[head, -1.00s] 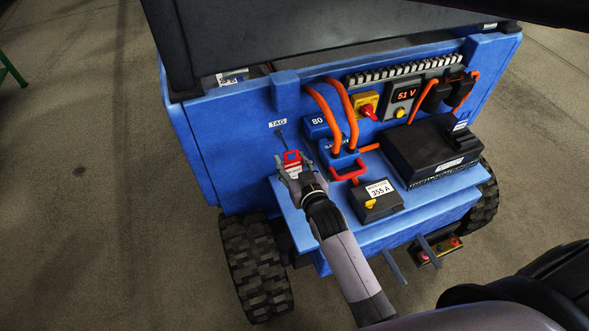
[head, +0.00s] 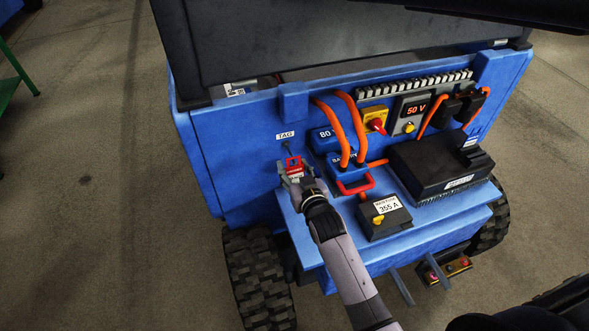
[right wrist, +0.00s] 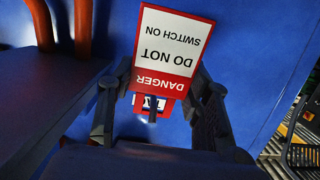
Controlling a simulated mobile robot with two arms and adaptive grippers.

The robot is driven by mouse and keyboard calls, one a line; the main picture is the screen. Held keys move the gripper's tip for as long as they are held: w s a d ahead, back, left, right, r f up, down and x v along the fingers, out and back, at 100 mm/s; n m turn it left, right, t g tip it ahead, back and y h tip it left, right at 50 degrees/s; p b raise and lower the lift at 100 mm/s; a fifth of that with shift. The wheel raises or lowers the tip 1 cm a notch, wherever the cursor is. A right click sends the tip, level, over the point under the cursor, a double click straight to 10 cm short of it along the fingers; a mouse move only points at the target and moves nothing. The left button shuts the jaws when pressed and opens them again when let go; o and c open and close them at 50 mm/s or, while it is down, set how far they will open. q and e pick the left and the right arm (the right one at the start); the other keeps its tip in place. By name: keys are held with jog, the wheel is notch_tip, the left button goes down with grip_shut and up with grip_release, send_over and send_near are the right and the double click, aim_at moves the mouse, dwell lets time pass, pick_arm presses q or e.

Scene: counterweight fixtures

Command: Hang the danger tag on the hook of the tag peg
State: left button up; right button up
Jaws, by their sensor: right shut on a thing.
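The danger tag (head: 294,166) is a red and white plate with a loop at its top. My right gripper (head: 293,174) is shut on it and holds it upright in front of the blue panel. In the right wrist view the tag (right wrist: 172,50) appears upside down between the two fingers (right wrist: 160,92). The tag peg (head: 286,147) is a small dark pin below the white TAG label (head: 285,135), just above the tag. In the wrist view the label shows through the loop opening, with a dark peg end near it. I cannot tell whether the loop is around the hook. My left gripper is out of view.
Orange cables (head: 357,128) and a battery connector with a red handle (head: 356,186) are just right of the gripper. A yellow-and-red switch (head: 375,119), a black box (head: 440,165) and a 355 A box (head: 384,217) stand further right. The panel left of the label is clear.

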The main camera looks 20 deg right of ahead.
dwell(0.4)
jog(key=o, duration=1.1)
jog(key=shift+s, duration=0.1)
jog(key=v, duration=1.2)
jog(key=shift+a, duration=0.1)
